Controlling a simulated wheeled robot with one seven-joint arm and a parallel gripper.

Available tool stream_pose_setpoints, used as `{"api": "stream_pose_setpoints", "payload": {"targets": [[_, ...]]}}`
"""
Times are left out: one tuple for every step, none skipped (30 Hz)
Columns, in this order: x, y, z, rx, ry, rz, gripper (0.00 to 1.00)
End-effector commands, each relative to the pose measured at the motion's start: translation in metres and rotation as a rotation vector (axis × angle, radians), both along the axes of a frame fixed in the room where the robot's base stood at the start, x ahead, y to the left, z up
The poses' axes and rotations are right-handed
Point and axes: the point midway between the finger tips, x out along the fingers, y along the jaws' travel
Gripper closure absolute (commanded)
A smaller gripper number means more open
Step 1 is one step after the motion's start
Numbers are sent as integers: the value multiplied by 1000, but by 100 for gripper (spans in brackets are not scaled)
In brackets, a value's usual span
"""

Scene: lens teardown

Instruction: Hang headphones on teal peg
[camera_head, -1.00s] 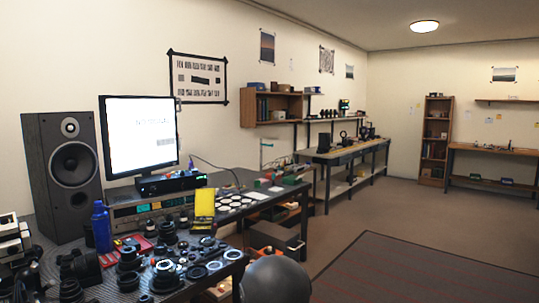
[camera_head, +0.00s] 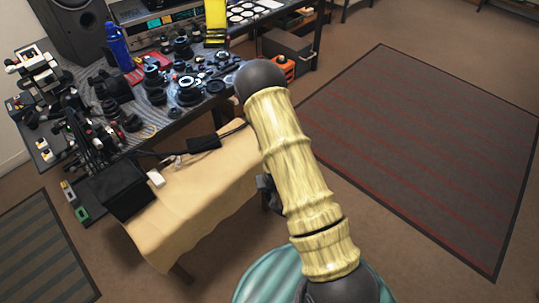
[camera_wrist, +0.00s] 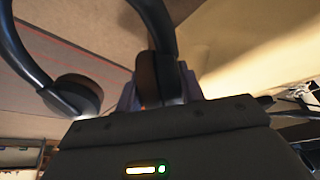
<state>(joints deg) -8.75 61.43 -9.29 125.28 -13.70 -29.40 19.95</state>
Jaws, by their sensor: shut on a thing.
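The black headphones (camera_wrist: 78,92) show in the wrist view, with the curved band running out of the top of the picture. My gripper (camera_wrist: 160,92) is shut on the ear cup nearer the middle. The other ear cup hangs free to the left. The headphones cannot be made out in the head view, where my arm covers much of the middle. No teal peg can be made out in either view.
A table with a tan cover (camera_head: 205,205) stands left of my arm, with a black box (camera_head: 122,190) and cables on it. The dark workbench (camera_head: 150,128) behind is crowded with lenses and a blue bottle (camera_head: 117,47). Open floor with a dark rug (camera_head: 430,150) lies right.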

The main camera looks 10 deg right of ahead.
Motion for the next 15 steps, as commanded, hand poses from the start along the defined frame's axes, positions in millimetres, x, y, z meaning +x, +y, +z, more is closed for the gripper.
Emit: {"api": "stream_pose_setpoints", "payload": {"targets": [[-4,0,11,-2,5,0,93],[-6,0,12,-3,4,1,93],[-9,-1,12,-4,4,2,93],[-11,-1,13,-4,3,3,93],[-13,-1,14,-6,4,3,93],[-16,-2,15,-7,3,2,93],[-19,-2,15,-8,3,2,93],[-22,-3,16,-10,3,3,93],[-25,-4,17,-11,2,4,93],[-28,-4,18,-13,2,5,93],[-31,-5,18,-14,2,5,93],[-33,-5,19,-16,-1,7,93],[-36,-6,18,-17,0,7,93],[-38,-6,18,-18,-2,7,93],[-40,-7,18,-19,-3,7,93]]}}
